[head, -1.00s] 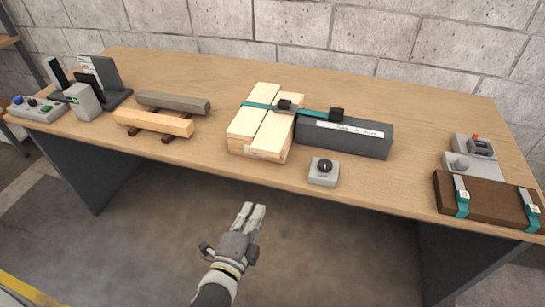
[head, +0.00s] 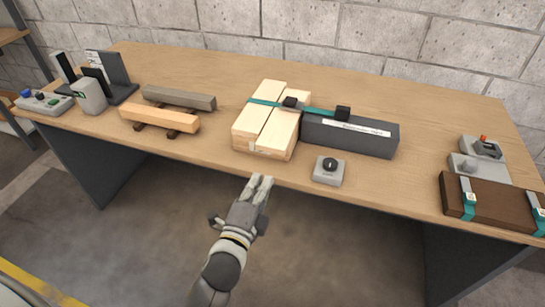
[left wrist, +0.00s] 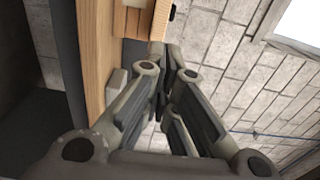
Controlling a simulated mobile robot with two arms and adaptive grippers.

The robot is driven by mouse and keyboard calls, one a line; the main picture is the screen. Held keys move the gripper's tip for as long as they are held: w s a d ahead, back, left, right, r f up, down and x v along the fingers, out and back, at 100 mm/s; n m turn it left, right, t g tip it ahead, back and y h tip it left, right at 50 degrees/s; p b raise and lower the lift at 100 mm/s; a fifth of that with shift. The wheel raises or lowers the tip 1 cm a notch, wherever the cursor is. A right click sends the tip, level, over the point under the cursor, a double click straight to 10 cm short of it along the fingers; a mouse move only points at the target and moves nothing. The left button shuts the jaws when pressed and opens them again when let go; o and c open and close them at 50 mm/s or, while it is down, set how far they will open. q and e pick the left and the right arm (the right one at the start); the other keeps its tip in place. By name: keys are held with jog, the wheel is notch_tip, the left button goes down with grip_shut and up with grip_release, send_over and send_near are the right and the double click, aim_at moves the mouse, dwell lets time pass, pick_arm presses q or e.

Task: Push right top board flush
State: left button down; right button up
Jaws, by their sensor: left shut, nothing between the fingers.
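The right top board (head: 278,132) is pale wood and lies beside the left top board (head: 254,118) on a small stack at the middle of the table. A teal strap (head: 266,102) with a black buckle crosses both boards. The right board's near end shows a pale patch by the seam; I cannot tell how far its end stands out. My left gripper (head: 262,181) is shut and empty, at the table's front edge, in front of the stack and apart from it. Its fingers (left wrist: 163,75) fill the left wrist view. My right gripper is not in view.
A dark grey block (head: 350,136) with a white label adjoins the stack's right side. A grey knob box (head: 328,172) sits near the front edge. Two bars (head: 160,118) lie to the left. A brown strapped case (head: 490,203) is at far right.

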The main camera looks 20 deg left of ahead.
aim_at(276, 150)
pick_arm(q)
jog(key=w+b, duration=0.1)
jog(key=w, duration=0.3)
jog(key=w+b, duration=0.1)
jog(key=w, duration=0.4)
jog(key=shift+w+d, duration=0.2)
jog(key=shift+w, duration=0.05)
